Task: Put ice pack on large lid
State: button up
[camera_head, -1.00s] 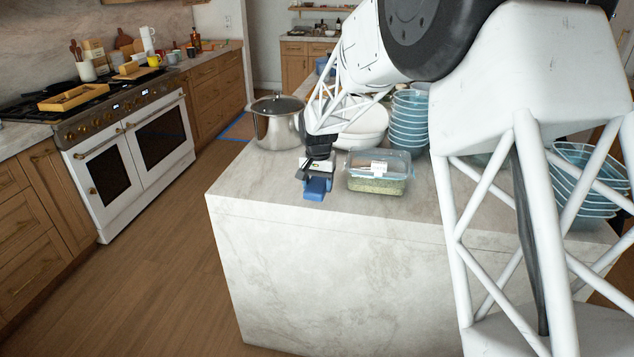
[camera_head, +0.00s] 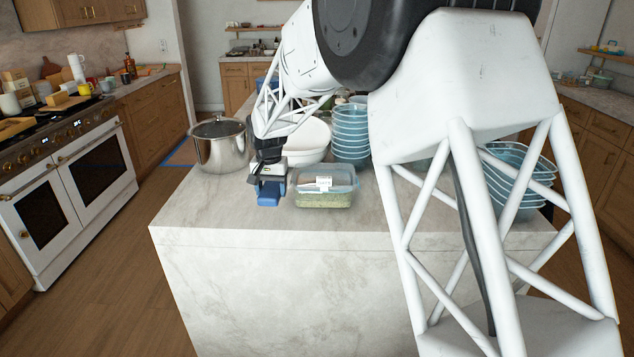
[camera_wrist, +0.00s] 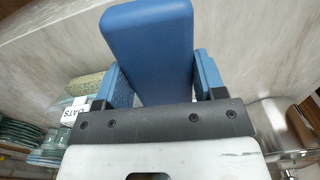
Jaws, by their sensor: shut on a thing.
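My gripper (camera_head: 268,182) is at the island's near edge, between the pot and the food box. It is shut on a blue ice pack (camera_head: 268,199), a smooth rounded block. In the wrist view the ice pack (camera_wrist: 150,45) sits between both blue finger pads of my gripper (camera_wrist: 163,85). I cannot tell whether it touches the countertop. A large round lid (camera_head: 218,128), dark with a metal rim, lies on the steel pot (camera_head: 222,155), behind and left of my gripper.
A clear box of oats (camera_head: 325,198) stands close right of my gripper. Behind are a white bowl (camera_head: 308,140) and stacked blue bowls (camera_head: 351,135). More blue containers (camera_head: 518,175) stand at right. The front countertop (camera_head: 215,215) is clear.

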jog(key=w+d+r, duration=0.2)
jog(key=w+d, duration=0.1)
jog(key=d, duration=1.1)
jog(key=w+d+r, duration=0.1)
jog(key=w+d, duration=0.1)
jog(key=d, duration=1.1)
jog(key=w+d+r, duration=0.2)
jog(key=w+d, duration=0.1)
jog(key=d, duration=1.1)
notch_tip(320, 180, up, 4)
send_over(324, 170)
jog(key=s, duration=0.6)
jog(key=shift+w+f+n, duration=0.15)
jog(key=shift+w+n, duration=0.05)
jog(key=shift+n, duration=0.2)
jog(key=shift+f, duration=0.15)
jog(key=shift+d+f, duration=0.1)
jog(key=shift+f, duration=2.3)
jog(key=shift+f, duration=2.45)
